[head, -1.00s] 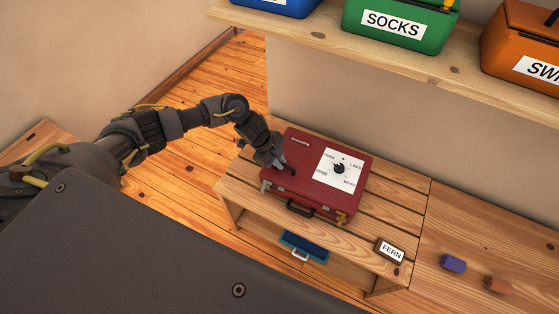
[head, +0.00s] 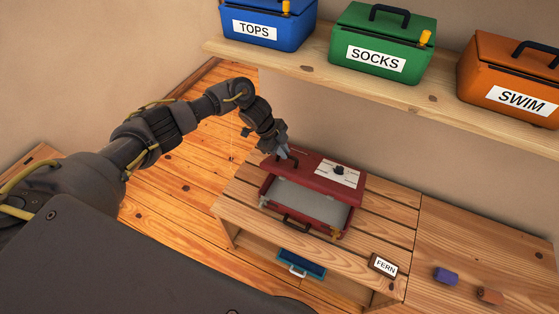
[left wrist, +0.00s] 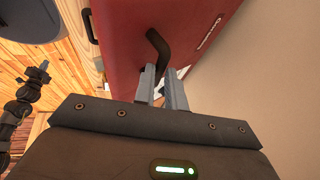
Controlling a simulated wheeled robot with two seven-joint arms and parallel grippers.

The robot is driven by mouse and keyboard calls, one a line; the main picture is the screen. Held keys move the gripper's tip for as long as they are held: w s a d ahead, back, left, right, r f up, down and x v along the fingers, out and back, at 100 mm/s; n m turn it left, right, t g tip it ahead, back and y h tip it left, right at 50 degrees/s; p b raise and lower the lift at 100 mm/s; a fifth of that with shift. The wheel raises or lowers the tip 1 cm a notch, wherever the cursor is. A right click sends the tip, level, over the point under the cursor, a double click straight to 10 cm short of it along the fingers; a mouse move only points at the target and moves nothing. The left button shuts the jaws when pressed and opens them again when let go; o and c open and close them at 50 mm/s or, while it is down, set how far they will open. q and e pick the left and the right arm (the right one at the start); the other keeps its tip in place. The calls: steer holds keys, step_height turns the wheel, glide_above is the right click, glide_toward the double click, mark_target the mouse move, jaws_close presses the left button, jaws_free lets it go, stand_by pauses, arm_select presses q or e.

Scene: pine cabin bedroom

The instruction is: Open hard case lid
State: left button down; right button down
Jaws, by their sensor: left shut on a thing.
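The red hard case (head: 297,222) sits on the slatted wooden bench, and its pale grey inside shows. Its lid (head: 312,170) is tilted up part way, hinged at the back, with a white panel and black knob on top. My left gripper (head: 286,154) is shut on the dark lid handle (head: 293,160) at the lid's left part. In the left wrist view, the fingers (left wrist: 162,85) meet the curved black handle (left wrist: 157,48) on the red lid. A dark carry handle (head: 297,226) is on the case's front. My right gripper is not in view.
A shelf (head: 330,71) above the bench holds a blue TOPS box (head: 265,22), a green SOCKS box (head: 380,40) and an orange SWIM box (head: 510,75). A FERN sign (head: 384,265), a purple piece (head: 446,276) and a brown piece (head: 490,296) lie right.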

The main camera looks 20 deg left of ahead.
arm_select(q)
steer(key=shift+w+r, duration=0.6)
steer(key=shift+w, duration=0.3)
steer(key=c, duration=1.5)
jaws_free()
steer(key=shift+o, duration=0.2)
steer(key=shift+a+r, duration=0.1)
steer(key=s+a+b, duration=0.3)
steer(key=s+a, duration=0.2)
steer(key=a, duration=0.6)
steer(key=shift+a+r, duration=0.15)
steer(key=shift+r, duration=0.25)
